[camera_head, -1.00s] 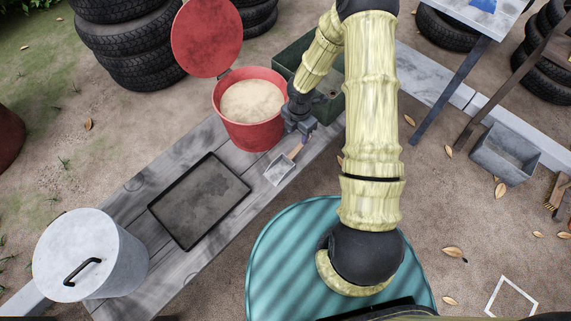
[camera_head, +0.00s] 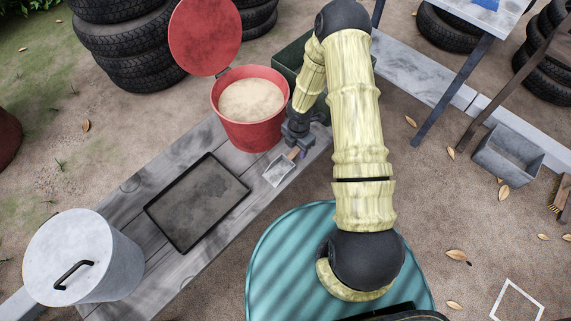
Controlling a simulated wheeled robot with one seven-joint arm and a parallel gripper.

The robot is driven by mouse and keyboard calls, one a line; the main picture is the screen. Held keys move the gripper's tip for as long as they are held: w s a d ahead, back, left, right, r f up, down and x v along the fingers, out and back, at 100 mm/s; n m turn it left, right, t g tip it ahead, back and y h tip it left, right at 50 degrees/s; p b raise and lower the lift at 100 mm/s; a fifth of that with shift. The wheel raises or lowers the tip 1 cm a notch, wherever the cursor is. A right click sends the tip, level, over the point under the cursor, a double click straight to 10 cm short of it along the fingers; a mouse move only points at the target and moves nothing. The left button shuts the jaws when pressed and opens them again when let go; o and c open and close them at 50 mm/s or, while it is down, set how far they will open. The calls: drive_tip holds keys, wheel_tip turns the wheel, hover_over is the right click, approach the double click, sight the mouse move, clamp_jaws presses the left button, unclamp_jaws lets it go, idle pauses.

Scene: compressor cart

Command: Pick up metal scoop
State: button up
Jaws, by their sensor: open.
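The metal scoop (camera_head: 279,171) lies on the wooden plank bench, its grey square pan toward the lower left and its short wooden handle toward the upper right. My gripper (camera_head: 296,149) points down at the handle end of the scoop. The gripper is open. Its fingers are small and dark here, and I cannot tell whether they are around the handle or just above it.
A red bucket of sand-coloured grain (camera_head: 251,112) with its lid (camera_head: 205,36) raised stands just left of my gripper. A dark green box (camera_head: 291,62) is behind my arm. A black tray (camera_head: 197,203) and a grey lidded can (camera_head: 85,258) stand along the bench (camera_head: 150,180).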

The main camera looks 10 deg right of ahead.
sight(297, 149)
wheel_tip(297, 149, down, 3)
drive_tip(key=shift+f+b, duration=0.1)
drive_tip(key=shift+b, duration=0.25)
clamp_jaws()
